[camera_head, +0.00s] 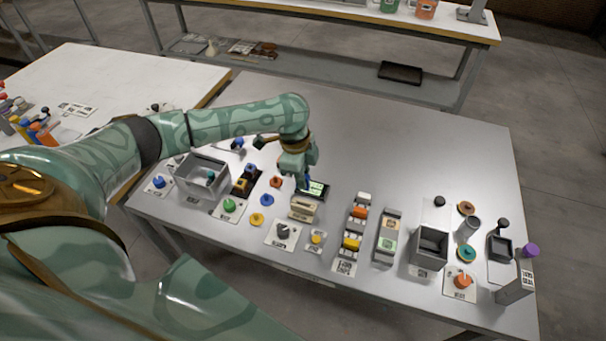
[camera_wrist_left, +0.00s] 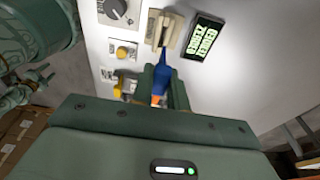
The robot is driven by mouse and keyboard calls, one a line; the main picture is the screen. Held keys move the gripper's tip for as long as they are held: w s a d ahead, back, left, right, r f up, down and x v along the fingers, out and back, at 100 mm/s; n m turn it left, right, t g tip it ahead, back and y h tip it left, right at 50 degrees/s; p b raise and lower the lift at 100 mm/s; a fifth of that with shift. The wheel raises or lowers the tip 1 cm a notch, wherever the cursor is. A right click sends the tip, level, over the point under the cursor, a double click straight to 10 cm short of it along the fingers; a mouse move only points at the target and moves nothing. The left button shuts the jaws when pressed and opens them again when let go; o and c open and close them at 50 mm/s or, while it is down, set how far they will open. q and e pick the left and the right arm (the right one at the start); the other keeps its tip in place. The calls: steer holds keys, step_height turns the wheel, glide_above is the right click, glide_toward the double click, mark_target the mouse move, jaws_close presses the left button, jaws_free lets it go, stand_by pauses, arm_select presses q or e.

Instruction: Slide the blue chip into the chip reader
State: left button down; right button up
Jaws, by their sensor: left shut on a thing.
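My left gripper (camera_head: 304,183) is shut on the blue chip (camera_wrist_left: 166,66), just behind the chip reader in the head view. In the left wrist view the chip shows blue at the far end and orange between the fingers of the gripper (camera_wrist_left: 164,84). The beige chip reader (camera_head: 303,208) stands on the grey table; it also shows in the left wrist view (camera_wrist_left: 167,30). The chip's blue end points at the reader's near edge there. Whether it touches or has entered a slot, I cannot tell. My right gripper is not in view.
A black display (camera_head: 315,189) with green lettering lies beside the reader. A knob panel (camera_head: 283,234) and a yellow button (camera_head: 316,237) stand close in front. Colored blocks (camera_head: 355,228) stand to the right, a grey bin (camera_head: 203,182) to the left. The table's back right is clear.

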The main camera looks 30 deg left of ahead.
arm_select(q)
steer(key=shift+r+p, duration=0.25)
steer(key=shift+p, duration=0.1)
step_height(320, 180, down, 4)
steer(key=shift+d+f+b, duration=0.1)
steer(key=shift+f+b, duration=0.1)
steer(key=shift+b, duration=0.9)
steer(key=shift+f+b, duration=0.3)
steer(key=shift+f, duration=0.6)
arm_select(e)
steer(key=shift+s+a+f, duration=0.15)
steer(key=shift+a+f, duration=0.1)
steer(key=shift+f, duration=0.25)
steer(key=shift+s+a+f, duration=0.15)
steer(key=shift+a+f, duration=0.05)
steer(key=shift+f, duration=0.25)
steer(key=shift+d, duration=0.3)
arm_select(q)
steer(key=shift+f+b, duration=0.8)
steer(key=shift+f, duration=0.95)
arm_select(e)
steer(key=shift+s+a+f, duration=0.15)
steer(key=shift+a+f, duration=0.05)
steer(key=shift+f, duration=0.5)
arm_select(q)
steer(key=shift+r, duration=0.2)
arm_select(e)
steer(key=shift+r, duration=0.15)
